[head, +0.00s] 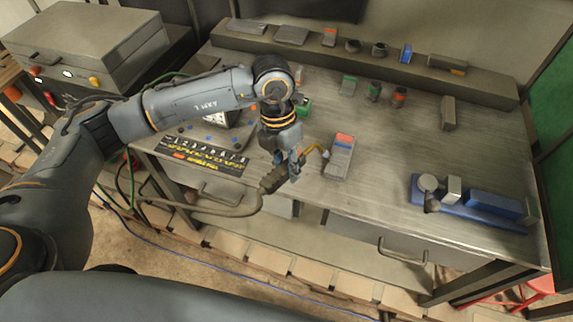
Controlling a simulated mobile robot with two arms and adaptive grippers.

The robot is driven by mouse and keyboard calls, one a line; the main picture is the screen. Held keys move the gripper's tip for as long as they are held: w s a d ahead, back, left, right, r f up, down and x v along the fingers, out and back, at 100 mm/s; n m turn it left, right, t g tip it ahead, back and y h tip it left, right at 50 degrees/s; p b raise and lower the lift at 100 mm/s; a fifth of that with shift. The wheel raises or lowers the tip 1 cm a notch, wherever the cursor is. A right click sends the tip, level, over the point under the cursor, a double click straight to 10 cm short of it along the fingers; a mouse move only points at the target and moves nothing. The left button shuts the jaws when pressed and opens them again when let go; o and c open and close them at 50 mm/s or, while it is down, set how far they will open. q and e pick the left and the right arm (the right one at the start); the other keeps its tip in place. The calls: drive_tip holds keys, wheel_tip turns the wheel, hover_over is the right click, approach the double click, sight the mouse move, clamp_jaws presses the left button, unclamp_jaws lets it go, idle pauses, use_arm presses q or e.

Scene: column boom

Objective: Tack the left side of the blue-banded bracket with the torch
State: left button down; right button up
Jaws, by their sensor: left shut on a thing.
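My left gripper (290,163) is shut on the torch. The torch's dark handle (272,181) points down and left, and its orange curved neck (313,147) reaches right. The torch tip is close to the left side of a grey bracket (339,163) with a red top part and a blue band, lying near the front of the bench. I cannot tell if the tip touches it. Another blue-marked piece (405,54) stands on the back ledge. My right gripper is not in view.
The steel bench (395,150) is clear right of the bracket. A blue clamp fixture (490,206) sits at the front right. Several red- and green-marked pieces stand toward the back. A strip of numbered yellow tags (205,155) lies left. The torch cable (215,208) hangs over the front edge.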

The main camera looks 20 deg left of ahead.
use_arm(q)
drive_tip(key=shift+r, duration=0.1)
drive_tip(key=shift+s+a+r+p, duration=0.3)
drive_tip(key=shift+r+p, duration=0.5)
drive_tip(key=shift+r, duration=0.6)
drive_tip(key=shift+s+a+r+p, duration=0.3)
drive_tip(key=shift+r+p, duration=0.5)
drive_tip(key=shift+r, duration=0.55)
drive_tip(key=shift+s+a+r+p, duration=0.3)
drive_tip(key=shift+r+p, duration=0.5)
drive_tip(key=shift+r, duration=0.6)
drive_tip(key=shift+d, duration=0.1)
